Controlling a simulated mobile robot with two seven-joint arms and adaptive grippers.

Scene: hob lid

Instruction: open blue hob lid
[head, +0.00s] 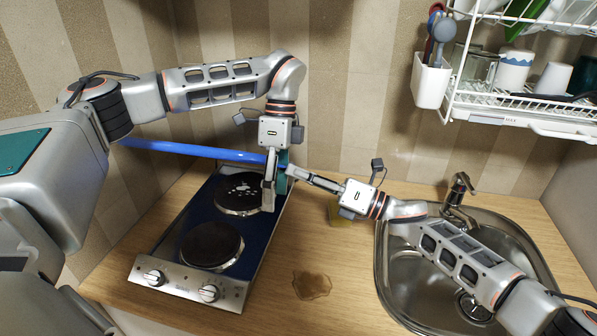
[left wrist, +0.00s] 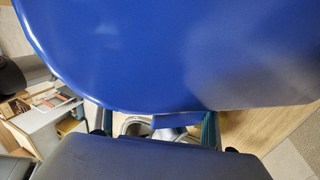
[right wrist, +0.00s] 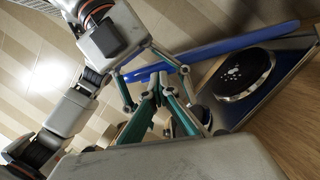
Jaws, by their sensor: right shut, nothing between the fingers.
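The blue hob lid (head: 195,151) shows nearly edge-on as a long bar at the back of the hob (head: 168,238), raised off the burners. Its broad face fills the upper left wrist view (left wrist: 150,50), and its edge shows in the right wrist view (right wrist: 235,53). My left gripper (head: 269,196) points down by the lid's right end, fingers apart; in the left wrist view a blue strip shows between them. Whether it touches the lid I cannot tell. My right gripper (head: 290,172) is shut and empty close beside the left one; its fingertips meet in the right wrist view (right wrist: 162,84).
A sink (head: 385,275) with a tap (head: 459,188) lies to the right. A brown spill (head: 311,284) is on the counter. A dish rack (head: 520,112) and utensil holder (head: 430,82) hang upper right.

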